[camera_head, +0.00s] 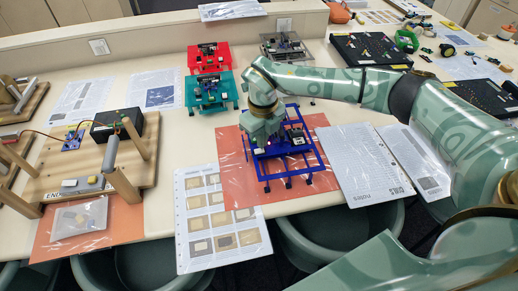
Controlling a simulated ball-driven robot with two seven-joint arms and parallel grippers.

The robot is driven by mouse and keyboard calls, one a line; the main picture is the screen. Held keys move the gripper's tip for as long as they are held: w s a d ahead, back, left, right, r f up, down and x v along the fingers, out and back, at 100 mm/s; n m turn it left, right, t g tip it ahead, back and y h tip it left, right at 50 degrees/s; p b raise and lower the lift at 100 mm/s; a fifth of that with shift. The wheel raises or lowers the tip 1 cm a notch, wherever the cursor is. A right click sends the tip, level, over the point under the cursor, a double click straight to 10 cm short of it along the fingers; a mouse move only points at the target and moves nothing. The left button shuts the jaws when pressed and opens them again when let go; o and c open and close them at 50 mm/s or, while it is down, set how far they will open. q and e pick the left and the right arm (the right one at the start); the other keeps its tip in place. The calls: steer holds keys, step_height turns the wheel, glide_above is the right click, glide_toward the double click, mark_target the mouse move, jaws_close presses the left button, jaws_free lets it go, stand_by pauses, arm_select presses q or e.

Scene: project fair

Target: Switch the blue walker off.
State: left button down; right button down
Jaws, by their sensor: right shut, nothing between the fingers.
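The blue walker (308,167) stands on an orange mat (231,186) near the front edge of the table. It is an open blue frame with small feet and dark parts on its top. My right arm reaches in from the right, and my right gripper (262,142) points down at the left part of the walker's top. The gripper is shut with nothing held. Its tips are close to the walker, but I cannot tell whether they touch. A small reddish light shows near them. The walker's switch cannot be made out. My left gripper is not in view.
A teal walker (226,91), a red walker (221,58) and a grey walker (299,52) stand behind. A wooden rig (70,185) is at left. Printed sheets (217,222) lie beside the mat. Stools (335,228) sit below the front edge.

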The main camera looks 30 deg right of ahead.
steer(key=shift+f+b, duration=0.45)
steer(key=shift+f, duration=0.5)
stand_by(0.6)
steer(key=shift+r, duration=0.1)
steer(key=shift+r+p, duration=0.65)
steer(key=shift+p, duration=0.05)
step_height(320, 180, up, 6)
steer(key=p, duration=0.5)
steer(key=shift+f, duration=0.25)
